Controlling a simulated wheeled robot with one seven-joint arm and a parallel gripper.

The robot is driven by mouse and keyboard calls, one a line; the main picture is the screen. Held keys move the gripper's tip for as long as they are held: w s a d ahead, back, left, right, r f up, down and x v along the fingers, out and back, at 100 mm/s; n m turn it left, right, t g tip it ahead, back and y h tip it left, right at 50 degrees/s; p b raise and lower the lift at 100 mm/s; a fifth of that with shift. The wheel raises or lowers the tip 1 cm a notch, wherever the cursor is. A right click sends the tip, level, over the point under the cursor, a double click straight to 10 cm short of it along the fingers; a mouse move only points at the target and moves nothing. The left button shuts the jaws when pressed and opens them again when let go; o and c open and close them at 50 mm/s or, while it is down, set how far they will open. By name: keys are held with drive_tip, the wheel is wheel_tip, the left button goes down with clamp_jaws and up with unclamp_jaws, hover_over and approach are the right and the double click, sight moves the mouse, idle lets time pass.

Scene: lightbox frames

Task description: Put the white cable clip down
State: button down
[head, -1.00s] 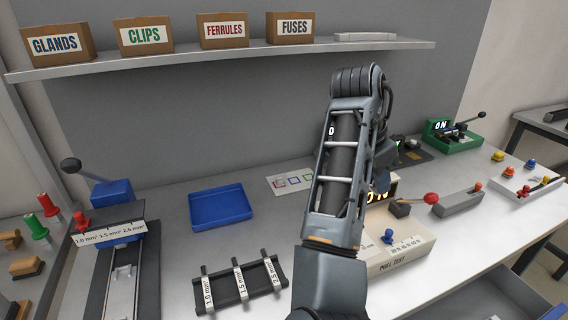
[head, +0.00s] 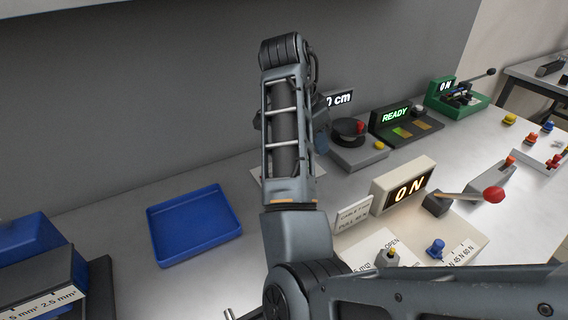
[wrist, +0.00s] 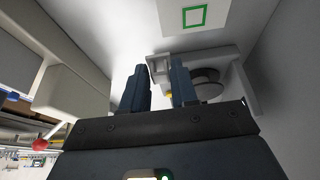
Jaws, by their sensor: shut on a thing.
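In the wrist view the two dark fingers of my gripper (wrist: 159,70) stand a small gap apart. A pale, squarish piece, which looks like the white cable clip (wrist: 158,60), shows at the fingertips, and my gripper is shut on it. A white card with a green square outline (wrist: 195,16) lies beyond the fingertips, apart from them. In the head view my arm hides the clip, most of my gripper and most of the card.
A blue tray (head: 195,262) lies left of my arm. A grey unit with a dark spool (head: 350,128) stands close to my gripper on the right; the READY unit (head: 395,118) is beside it. The pull tester (head: 405,187) is nearer. Bench between tray and arm is bare.

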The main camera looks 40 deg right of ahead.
drive_tip(key=w+a+f, duration=0.1)
drive_tip(key=w, duration=0.1)
drive_tip(key=w+a+f, duration=0.1)
drive_tip(key=w+f, duration=0.1)
drive_tip(key=w+a+f, duration=0.1)
drive_tip(key=w, duration=0.1)
drive_tip(key=shift+w+f+p, duration=0.2)
drive_tip(key=shift+w+p, duration=0.15)
drive_tip(key=shift+w, duration=0.05)
drive_tip(key=shift+f, duration=2)
drive_tip(key=shift+f, duration=0.1)
drive_tip(key=c, duration=0.9)
unclamp_jaws()
drive_tip(key=shift+o, duration=0.2)
drive_tip(key=v, duration=1.2)
drive_tip(key=shift+b, duration=0.4)
drive_tip(key=shift+d, duration=0.1)
